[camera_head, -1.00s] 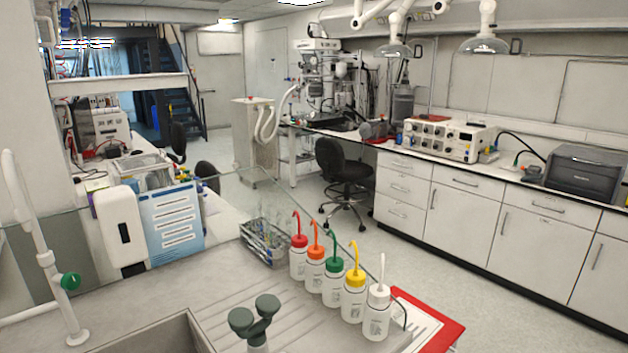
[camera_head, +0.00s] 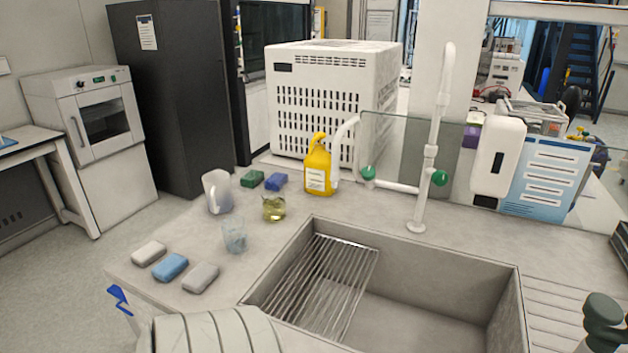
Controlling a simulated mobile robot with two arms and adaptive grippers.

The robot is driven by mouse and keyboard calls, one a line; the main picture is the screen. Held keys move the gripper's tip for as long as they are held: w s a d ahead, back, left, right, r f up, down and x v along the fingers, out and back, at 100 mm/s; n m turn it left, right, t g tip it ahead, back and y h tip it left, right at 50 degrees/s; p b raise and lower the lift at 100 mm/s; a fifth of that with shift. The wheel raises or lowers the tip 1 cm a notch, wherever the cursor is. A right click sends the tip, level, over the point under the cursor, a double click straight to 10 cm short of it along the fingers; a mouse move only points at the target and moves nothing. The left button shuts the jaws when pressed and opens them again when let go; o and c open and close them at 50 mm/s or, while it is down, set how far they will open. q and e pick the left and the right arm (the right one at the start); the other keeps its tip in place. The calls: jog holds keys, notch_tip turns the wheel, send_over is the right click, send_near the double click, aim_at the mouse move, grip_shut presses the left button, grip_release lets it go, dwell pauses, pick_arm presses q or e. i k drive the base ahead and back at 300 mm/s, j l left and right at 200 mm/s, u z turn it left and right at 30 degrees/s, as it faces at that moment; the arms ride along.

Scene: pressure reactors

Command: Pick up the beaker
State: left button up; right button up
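A small clear glass beaker (camera_head: 234,236) stands upright on the grey counter, left of the sink. Behind it to the right is a low glass vessel (camera_head: 273,207) with yellowish liquid. Behind it to the left stands a taller translucent pitcher (camera_head: 216,191) with a handle.
The sink (camera_head: 420,300) with a wire rack (camera_head: 330,275) is right of the beaker. Several sponges lie around, including a blue one (camera_head: 171,267). A yellow bottle (camera_head: 318,168) and white tap (camera_head: 430,150) stand behind. A ribbed pale object (camera_head: 215,333) is in front.

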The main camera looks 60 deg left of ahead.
aim_at(235, 235)
jog(key=u, duration=2.6)
